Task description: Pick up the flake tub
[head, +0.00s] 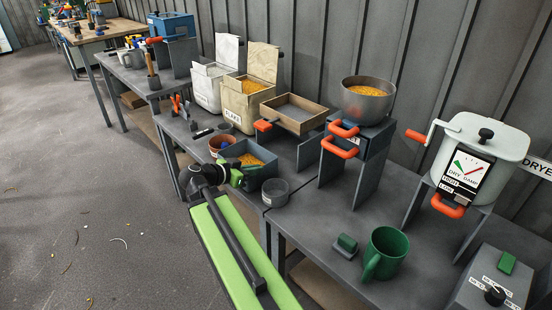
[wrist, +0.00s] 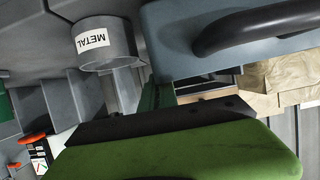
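The blue-grey tub (head: 268,180) holds yellow flakes and stands on the bench near its front edge. In the wrist view its wall (wrist: 190,50) fills the top right, with a dark arched handle (wrist: 260,28) on it. My gripper (head: 230,174) is at the tub's front-left side, close to the handle. One green finger with a dark pad (wrist: 190,150) lies across the bottom of the wrist view, apart from the handle. The other finger is not clear there. The gripper looks open, and nothing shows held in it.
A grey cup labelled METAL (wrist: 105,45) stands beside the tub; it also shows in the head view (head: 275,193). A green mug (head: 385,253) stands farther right. Open floor (head: 90,190) lies left of the benches.

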